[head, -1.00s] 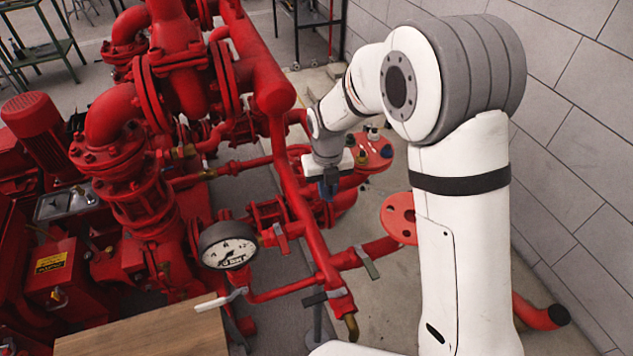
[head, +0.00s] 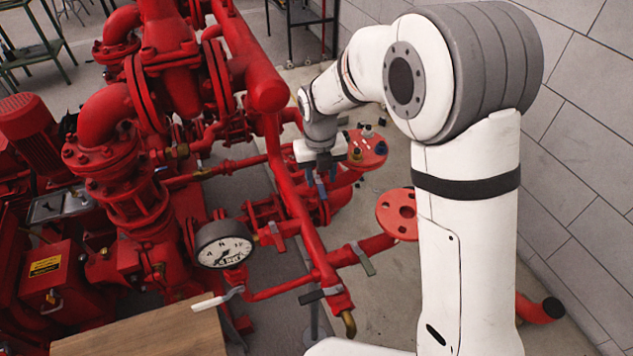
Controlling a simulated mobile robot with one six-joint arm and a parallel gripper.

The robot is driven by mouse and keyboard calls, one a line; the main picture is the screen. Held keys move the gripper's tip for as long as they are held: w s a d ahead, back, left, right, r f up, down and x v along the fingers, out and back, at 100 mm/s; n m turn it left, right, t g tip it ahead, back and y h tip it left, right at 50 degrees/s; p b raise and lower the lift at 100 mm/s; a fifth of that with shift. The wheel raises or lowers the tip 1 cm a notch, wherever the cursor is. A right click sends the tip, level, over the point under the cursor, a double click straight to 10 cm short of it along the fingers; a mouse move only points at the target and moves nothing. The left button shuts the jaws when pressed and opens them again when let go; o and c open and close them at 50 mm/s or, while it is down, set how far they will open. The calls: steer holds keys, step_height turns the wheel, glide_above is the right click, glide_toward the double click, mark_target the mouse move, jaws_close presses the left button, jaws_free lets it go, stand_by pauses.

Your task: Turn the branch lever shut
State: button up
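Several levers show on the red pipework in the head view; I cannot tell which is the branch lever. A white-handled lever (head: 218,299) sits on a thin red pipe below the gauge. A dark lever (head: 319,294) crosses the lower end of the long sloping pipe.
A wooden tabletop (head: 145,330) is at the lower left; a block wall (head: 585,150) bounds the right.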

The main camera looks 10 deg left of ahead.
mark_target(320, 192)
steer(key=shift+a+r, duration=0.1)
steer(key=shift+r, duration=2)
